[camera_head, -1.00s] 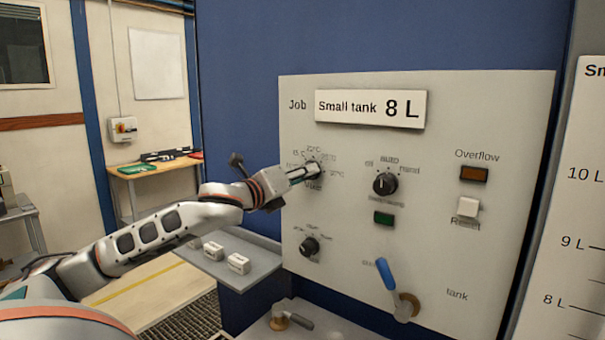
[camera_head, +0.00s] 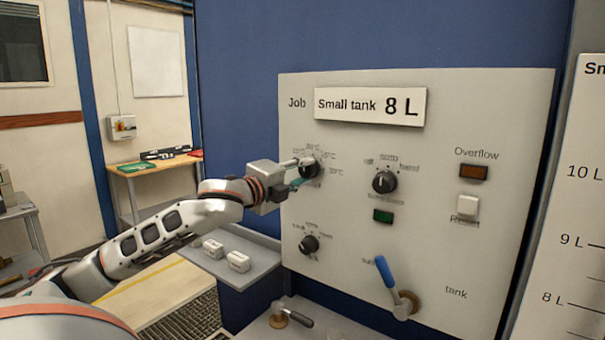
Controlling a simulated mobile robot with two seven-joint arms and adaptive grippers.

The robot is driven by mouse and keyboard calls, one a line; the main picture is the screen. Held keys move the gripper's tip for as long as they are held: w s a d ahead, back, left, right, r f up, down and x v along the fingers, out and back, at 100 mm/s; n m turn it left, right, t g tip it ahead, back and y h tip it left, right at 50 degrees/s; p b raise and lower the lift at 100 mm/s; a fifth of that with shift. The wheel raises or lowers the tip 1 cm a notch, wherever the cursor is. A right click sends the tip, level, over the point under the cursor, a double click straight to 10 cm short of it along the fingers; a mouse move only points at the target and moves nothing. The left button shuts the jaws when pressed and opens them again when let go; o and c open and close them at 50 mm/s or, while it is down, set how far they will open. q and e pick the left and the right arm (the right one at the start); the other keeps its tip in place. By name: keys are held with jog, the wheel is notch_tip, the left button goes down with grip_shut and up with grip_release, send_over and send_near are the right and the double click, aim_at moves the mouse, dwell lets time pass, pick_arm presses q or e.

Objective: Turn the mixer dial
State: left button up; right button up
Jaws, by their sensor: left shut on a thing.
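The mixer dial (camera_head: 309,168) is a black round knob at the upper left of the grey panel (camera_head: 450,125), ringed by temperature marks in °C. My left gripper (camera_head: 301,172) reaches it from the left. It is shut on the dial, with one finger at its upper side and one at its lower side. The fingers cover the dial's left part, and I cannot read which mark it points to. My right gripper is not in view.
A second black dial (camera_head: 384,182) sits to the right, above a green button (camera_head: 383,216). Another black knob (camera_head: 309,244) is below. A blue lever (camera_head: 386,272) sticks out lower down. A grey shelf (camera_head: 262,262) with small white blocks lies under my left arm.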

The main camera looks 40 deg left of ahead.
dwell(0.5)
pick_arm(q)
jog(key=o, duration=1.1)
jog(key=shift+s, duration=0.15)
jog(key=shift+s+d+f, duration=0.1)
jog(key=shift+s, duration=0.45)
jog(key=s+d, duration=0.1)
jog(key=s, duration=0.9)
jog(key=shift+s, duration=0.25)
